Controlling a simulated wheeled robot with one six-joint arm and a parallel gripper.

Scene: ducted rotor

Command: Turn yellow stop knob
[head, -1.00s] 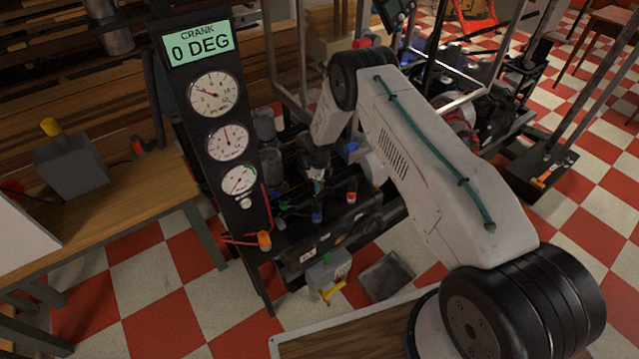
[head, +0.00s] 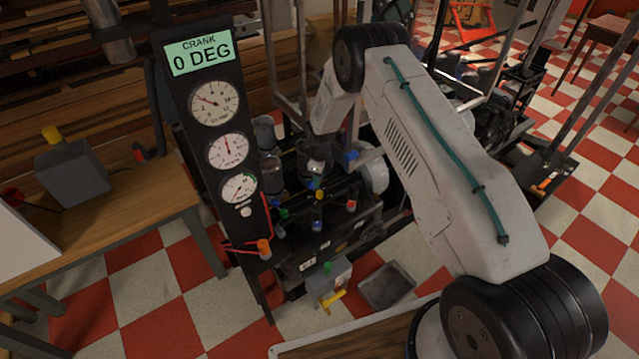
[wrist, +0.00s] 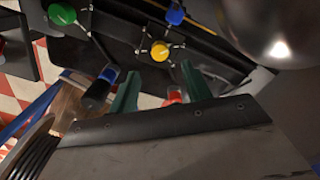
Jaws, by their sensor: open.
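A yellow round knob (wrist: 160,51) on a dark plate shows in the wrist view. It is just beyond and between the two green fingertips of my gripper (wrist: 160,71). The gripper is open, and I see no finger closed on the knob. In the head view a small yellow knob (head: 319,193) shows among the coloured knobs on the dark engine bench. My gripper (head: 314,160) is above that bench there, and its fingers are too small and dark to make out.
A green knob (wrist: 62,14), a blue knob (wrist: 175,16) and a red knob (wrist: 174,97) lie around the yellow one. A shiny metal dome (wrist: 265,30) is close on the right. The gauge panel (head: 213,125) stands left of the bench, reading "CRANK 0 DEG".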

